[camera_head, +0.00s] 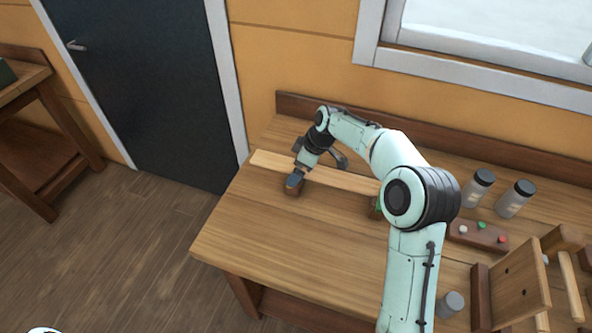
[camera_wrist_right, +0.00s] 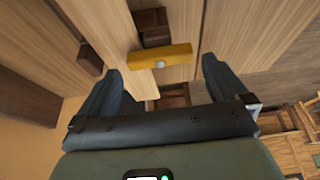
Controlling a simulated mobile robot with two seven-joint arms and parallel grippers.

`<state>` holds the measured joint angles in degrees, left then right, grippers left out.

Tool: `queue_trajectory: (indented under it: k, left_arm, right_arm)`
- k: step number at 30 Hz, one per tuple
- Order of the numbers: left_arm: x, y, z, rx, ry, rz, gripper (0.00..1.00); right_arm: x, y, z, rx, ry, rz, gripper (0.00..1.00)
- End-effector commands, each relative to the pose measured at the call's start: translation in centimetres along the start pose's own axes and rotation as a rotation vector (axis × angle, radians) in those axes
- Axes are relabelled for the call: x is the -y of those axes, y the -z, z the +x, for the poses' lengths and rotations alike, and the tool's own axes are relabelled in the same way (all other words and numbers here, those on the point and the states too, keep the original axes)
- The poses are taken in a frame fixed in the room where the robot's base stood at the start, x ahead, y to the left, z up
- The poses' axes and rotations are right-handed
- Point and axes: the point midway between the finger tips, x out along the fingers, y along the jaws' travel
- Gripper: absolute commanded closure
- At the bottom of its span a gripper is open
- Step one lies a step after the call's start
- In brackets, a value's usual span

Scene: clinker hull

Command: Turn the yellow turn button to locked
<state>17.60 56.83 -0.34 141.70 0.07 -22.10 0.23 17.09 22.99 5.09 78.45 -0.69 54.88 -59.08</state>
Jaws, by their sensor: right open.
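The yellow turn button (camera_wrist_right: 160,57) shows in the right wrist view as a short bar lying crosswise in the picture, with a light round pivot near its middle. It lies over a pale wooden strip, close to a dark brown block (camera_wrist_right: 152,27). My right gripper (camera_wrist_right: 163,68) is open, with one finger on each side of the button and gaps at both of its ends. In the head view my right gripper (camera_head: 295,178) is at the left part of a pale plank (camera_head: 340,178) on the workbench, and it hides the button. My left gripper is not in view.
The workbench (camera_head: 250,235) has free room at its front left. Two jars (camera_head: 481,186), a dark block with coloured buttons (camera_head: 478,235), a grey-capped jar (camera_head: 450,303) and a wooden stand (camera_head: 520,285) are at the right. A small block with green (camera_head: 375,208) stands beside my arm.

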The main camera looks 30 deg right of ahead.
Motion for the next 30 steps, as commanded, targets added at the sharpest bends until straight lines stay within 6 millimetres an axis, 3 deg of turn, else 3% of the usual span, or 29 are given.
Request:
queue_trajectory:
  k: [9,15,30]
  left_arm:
    - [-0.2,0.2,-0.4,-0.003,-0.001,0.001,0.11]
    - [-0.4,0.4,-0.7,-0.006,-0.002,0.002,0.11]
    - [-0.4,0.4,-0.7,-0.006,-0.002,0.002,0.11]
  right_arm:
    - [-0.1,0.1,-7.4,-0.003,-0.006,-0.001,0.0]
    - [-0.1,0.1,-10.2,-0.002,-0.004,-0.002,0.0]
    - [0.0,0.0,-10.9,-0.001,-0.002,-0.001,0.0]
